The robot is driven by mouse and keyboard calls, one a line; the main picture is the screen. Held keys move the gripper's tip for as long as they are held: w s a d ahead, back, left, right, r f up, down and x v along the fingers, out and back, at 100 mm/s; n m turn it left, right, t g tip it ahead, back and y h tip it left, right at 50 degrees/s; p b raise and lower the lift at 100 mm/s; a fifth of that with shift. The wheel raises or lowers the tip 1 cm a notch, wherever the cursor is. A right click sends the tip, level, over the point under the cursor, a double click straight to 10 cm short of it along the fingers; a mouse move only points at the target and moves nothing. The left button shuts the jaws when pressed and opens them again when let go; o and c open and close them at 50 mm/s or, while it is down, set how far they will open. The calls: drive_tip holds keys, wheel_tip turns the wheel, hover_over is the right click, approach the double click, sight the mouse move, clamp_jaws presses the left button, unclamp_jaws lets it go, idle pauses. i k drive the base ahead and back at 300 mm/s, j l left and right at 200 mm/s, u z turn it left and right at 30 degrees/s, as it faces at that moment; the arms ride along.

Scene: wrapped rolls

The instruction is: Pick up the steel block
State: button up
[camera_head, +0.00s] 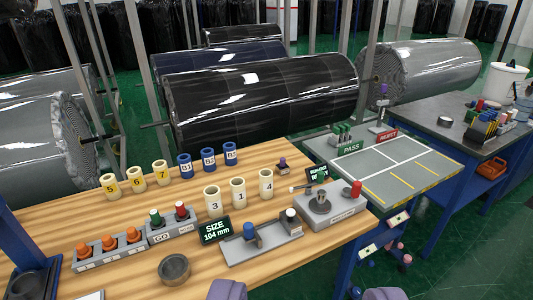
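I cannot single out a steel block with certainty. A grey metal piece (319,205) sits on top of a grey fixture (338,213) with a red knob, at the right of the wooden table (130,215). A dark grey round ring-like piece (174,269) stands at the table's front. My gripper (305,292) shows as two purple fingertips at the bottom edge. They are wide apart with nothing visible between them, nearer to me than the fixture. Much of the gripper is out of frame.
Yellow and blue numbered cylinders (238,190) stand mid-table. A size display (215,231), a grey rail (262,244) and a block with orange knobs (108,250) stand in front. A grey marked table (400,165) adjoins on the right. Large wrapped rolls (260,95) lie behind.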

sight(282, 169)
drive_tip(key=i+u, duration=0.15)
drive_tip(key=u, duration=0.3)
drive_tip(key=i+l+u, duration=0.1)
drive_tip(key=u, duration=0.35)
drive_tip(key=i+l+u, duration=0.25)
drive_tip(key=l+u, duration=0.25)
drive_tip(key=l, duration=0.15)
drive_tip(key=i+l+u, duration=0.2)
drive_tip(key=l, duration=0.2)
drive_tip(key=l+u, duration=0.25)
drive_tip(key=i+l, duration=0.15)
drive_tip(key=l, duration=0.25)
drive_tip(key=i+l, duration=0.15)
drive_tip(key=l, duration=0.25)
drive_tip(key=i+l+u, duration=0.1)
drive_tip(key=l, duration=0.3)
drive_tip(key=i+l, duration=0.15)
drive_tip(key=l, duration=0.25)
drive_tip(key=i+l, duration=0.1)
drive_tip(key=l, duration=0.35)
drive_tip(key=i+u, duration=0.05)
